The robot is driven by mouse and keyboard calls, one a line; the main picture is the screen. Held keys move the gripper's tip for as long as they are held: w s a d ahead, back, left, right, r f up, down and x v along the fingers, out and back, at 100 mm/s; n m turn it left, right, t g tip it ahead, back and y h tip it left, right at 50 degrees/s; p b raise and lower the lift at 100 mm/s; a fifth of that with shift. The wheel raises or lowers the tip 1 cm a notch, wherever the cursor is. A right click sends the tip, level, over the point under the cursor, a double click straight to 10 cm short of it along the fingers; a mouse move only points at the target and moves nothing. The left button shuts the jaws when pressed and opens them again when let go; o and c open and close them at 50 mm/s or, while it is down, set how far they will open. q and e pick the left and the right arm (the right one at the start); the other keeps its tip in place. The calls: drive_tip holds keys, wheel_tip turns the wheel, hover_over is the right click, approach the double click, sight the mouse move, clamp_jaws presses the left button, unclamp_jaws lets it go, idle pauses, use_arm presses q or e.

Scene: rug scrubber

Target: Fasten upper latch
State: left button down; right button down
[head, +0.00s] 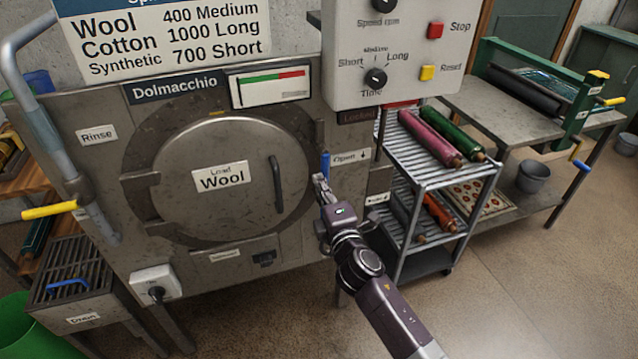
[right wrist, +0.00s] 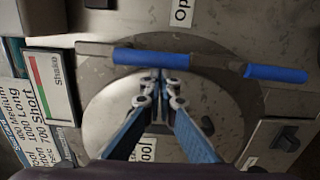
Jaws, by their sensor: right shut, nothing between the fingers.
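The upper latch (head: 325,163) has a blue handle at the right edge of the round door, beside the "Open" label. In the right wrist view the upper latch (right wrist: 150,57) is the longer blue bar at the left. The lower latch handle (right wrist: 275,74) is the blue bar at the right of that view; in the head view my gripper largely hides it. My right gripper (head: 319,178) is shut and empty. Its fingertips (right wrist: 161,73) meet right at the upper latch's handle; I cannot tell whether they touch. My left gripper is not in view.
The round metal door (head: 222,150), labelled "Load Wool", has a dark vertical handle (head: 276,184). A control box (head: 350,40) overhangs at the upper right. A rack with rolled rugs (head: 430,137) stands close right of my arm. Open floor (head: 520,290) lies at the lower right.

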drive_tip(key=shift+w+d+f+n, duration=0.1)
drive_tip(key=shift+d+n, duration=0.1)
drive_tip(key=shift+n, duration=0.2)
drive_tip(key=d+n, duration=0.1)
drive_tip(key=n, duration=0.2)
drive_tip(key=shift+w+d+f, duration=0.1)
drive_tip(key=shift+w+d, duration=0.2)
drive_tip(key=shift+d, duration=0.1)
drive_tip(key=w+d+r+n+y+p, duration=0.1)
drive_tip(key=d+r+n+p, duration=0.3)
drive_tip(key=n, duration=1)
drive_tip(key=shift+w+d+r+n, duration=0.15)
drive_tip(key=shift+w+d+n, duration=0.25)
drive_tip(key=shift+d, duration=0.5)
